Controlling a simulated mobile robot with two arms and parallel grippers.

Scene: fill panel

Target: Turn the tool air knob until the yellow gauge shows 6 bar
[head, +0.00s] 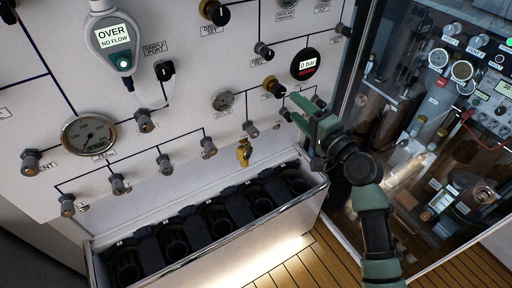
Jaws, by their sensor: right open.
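My right gripper (289,105), green, comes in from the lower right. Its open, empty fingers reach toward the panel, just below a brass and black knob (274,87). I cannot tell whether they touch any fitting. A round black digital gauge (306,64) above the gripper reads 0 bar and has a red strip. A small dial gauge (223,100) sits left of the knob; its needle is too small to read. No gauge shows clearly as yellow, and the labels by the knob are too small to identify the tool air knob. My left gripper is not in view.
A yellow valve handle (244,153) and several grey fittings line the lower panel. A trough (205,225) with black holders juts out below. A glass-fronted cabinet (420,130) stands right, close to my arm. A larger gauge (88,134) and an OVER/NO FLOW meter (113,38) are left.

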